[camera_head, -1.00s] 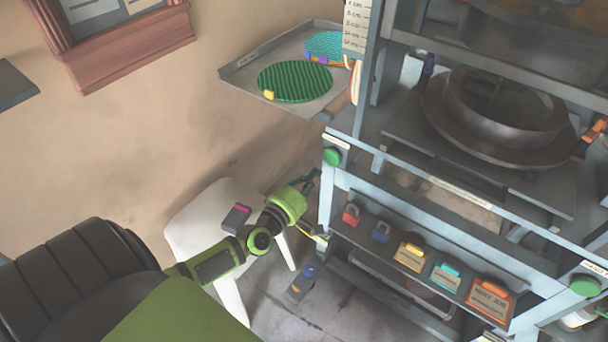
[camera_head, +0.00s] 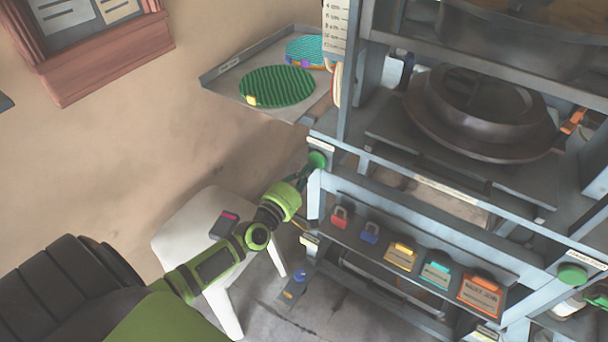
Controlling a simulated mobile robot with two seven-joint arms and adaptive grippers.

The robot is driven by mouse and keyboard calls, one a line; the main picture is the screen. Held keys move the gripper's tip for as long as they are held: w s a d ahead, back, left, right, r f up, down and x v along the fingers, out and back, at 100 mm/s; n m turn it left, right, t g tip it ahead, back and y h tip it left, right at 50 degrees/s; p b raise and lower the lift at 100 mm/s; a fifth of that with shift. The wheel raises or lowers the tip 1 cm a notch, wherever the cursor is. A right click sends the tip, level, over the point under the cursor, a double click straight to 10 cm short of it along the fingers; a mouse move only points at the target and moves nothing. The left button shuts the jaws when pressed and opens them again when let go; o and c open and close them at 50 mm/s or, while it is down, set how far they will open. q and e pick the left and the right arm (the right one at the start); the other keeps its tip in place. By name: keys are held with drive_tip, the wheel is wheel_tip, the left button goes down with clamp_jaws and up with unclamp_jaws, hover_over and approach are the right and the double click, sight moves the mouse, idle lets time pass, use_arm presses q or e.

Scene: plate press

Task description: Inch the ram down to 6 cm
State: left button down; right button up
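The grey press frame (camera_head: 350,190) fills the right half of the view. A white scale (camera_head: 336,22) with cm marks hangs at the top of its left post; no pointer on it can be made out. A dark round ring-shaped part (camera_head: 480,108) sits inside the frame; I cannot tell whether it belongs to the ram. One green button (camera_head: 317,159) is on the left front corner, another (camera_head: 572,274) on the right. My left gripper (camera_head: 311,172) is at the left button, its fingers just below and partly against it; contact and finger opening are unclear.
A tray (camera_head: 222,84) with green and teal ribbed discs juts out above my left gripper. Several coloured padlocks and tags (camera_head: 403,255) line the lower front rail. A white stool (camera_head: 180,235) with a dark device (camera_head: 224,225) stands beside my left arm.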

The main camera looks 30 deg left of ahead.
use_arm(q)
drive_tip(key=shift+w, duration=0.6)
use_arm(e)
drive_tip(key=shift+a+f, duration=0.1)
drive_tip(key=shift+a, duration=0.3)
use_arm(q)
drive_tip(key=shift+w, duration=0.3)
use_arm(e)
drive_tip(key=shift+w+f, duration=0.1)
drive_tip(key=shift+w, duration=0.15)
use_arm(q)
drive_tip(key=shift+w, duration=0.3)
use_arm(e)
drive_tip(key=shift+w+d, duration=0.25)
drive_tip(key=shift+d, duration=0.2)
use_arm(q)
drive_tip(key=shift+s, duration=0.2)
use_arm(e)
drive_tip(key=shift+s, duration=0.25)
